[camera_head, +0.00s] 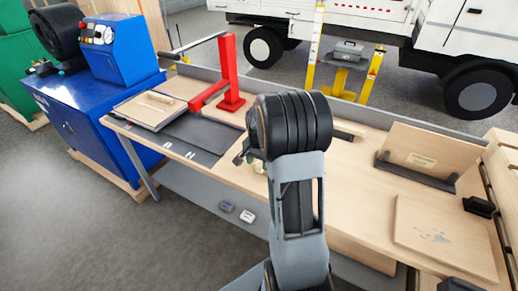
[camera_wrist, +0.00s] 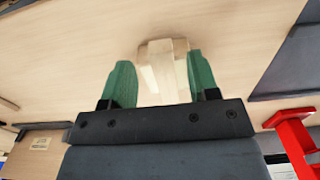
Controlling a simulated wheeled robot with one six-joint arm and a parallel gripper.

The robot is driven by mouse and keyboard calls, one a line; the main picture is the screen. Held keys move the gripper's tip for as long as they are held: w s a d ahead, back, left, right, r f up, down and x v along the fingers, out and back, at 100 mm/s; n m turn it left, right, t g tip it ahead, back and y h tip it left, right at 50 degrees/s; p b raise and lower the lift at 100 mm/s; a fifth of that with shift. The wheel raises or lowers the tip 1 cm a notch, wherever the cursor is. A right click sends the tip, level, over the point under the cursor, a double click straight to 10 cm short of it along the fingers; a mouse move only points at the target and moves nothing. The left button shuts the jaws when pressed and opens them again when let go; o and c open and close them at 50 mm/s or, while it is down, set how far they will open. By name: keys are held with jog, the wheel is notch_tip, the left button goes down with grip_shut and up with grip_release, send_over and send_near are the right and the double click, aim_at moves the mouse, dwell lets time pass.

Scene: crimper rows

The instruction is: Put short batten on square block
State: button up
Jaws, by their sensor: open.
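In the wrist view my gripper (camera_wrist: 160,80) is open, its two green fingers apart. A pale narrow wooden piece (camera_wrist: 163,72), apparently the short batten, lies between them with gaps on both sides. It seems to lie over a wider pale block (camera_wrist: 146,52), apparently the square block; how they touch is unclear. In the head view my gripper (camera_head: 243,153) is low over the middle of the bench, mostly hidden behind my arm. A bit of pale wood (camera_head: 259,166) shows beside it.
Another pale batten (camera_head: 160,97) lies on a board at the bench's left end, near a dark mat (camera_head: 208,132). A red press (camera_head: 230,75) stands behind. A slotted holder with an upright board (camera_head: 428,153) and a flat board (camera_head: 445,235) are right. Bench between is largely clear.

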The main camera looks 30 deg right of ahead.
notch_tip(320, 180, up, 8)
jog(key=s+a+r+n+t, duration=0.4)
jog(key=s+a+n, duration=0.8)
jog(key=s+a, duration=0.2)
jog(key=shift+s+a+b, duration=0.25)
jog(key=shift+a+b, duration=0.05)
jog(key=shift+a, duration=1.05)
jog(key=shift+r, duration=0.1)
